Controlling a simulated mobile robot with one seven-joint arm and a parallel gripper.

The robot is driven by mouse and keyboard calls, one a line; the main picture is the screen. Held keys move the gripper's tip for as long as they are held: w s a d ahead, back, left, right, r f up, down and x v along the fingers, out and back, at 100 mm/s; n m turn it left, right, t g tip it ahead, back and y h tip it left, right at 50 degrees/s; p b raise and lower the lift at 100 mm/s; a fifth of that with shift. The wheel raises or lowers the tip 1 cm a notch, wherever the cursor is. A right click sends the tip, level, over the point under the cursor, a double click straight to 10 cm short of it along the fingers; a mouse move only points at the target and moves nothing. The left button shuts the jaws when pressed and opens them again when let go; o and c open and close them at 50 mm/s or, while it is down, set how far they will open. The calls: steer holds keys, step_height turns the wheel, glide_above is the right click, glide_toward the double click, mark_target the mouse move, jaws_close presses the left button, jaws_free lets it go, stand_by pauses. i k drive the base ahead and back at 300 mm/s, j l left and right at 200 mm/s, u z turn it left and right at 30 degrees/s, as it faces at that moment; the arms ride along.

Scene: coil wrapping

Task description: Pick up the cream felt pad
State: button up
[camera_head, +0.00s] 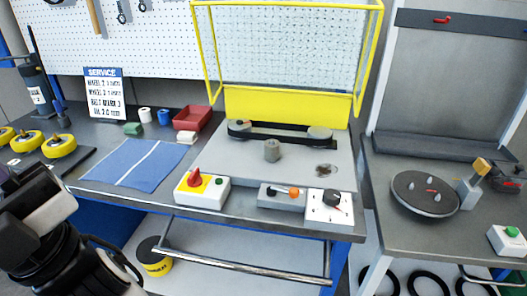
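My gripper (35,208) shows at the lower left as part of my dark arm with pale grey parts, in front of the bench's left end. Its fingertips are not clear, and I cannot see anything held in it.
A blue mat (135,165) lies on the bench. A yellow-framed guard (285,105) and control boxes (201,190) stand to the right.

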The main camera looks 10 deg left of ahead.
mark_target(186, 137)
steer(key=j, duration=0.85)
steer(key=i+j, duration=0.15)
steer(key=j, duration=1.6)
steer(key=i+j, duration=0.15)
steer(key=j, duration=0.75)
steer(key=i, duration=0.95)
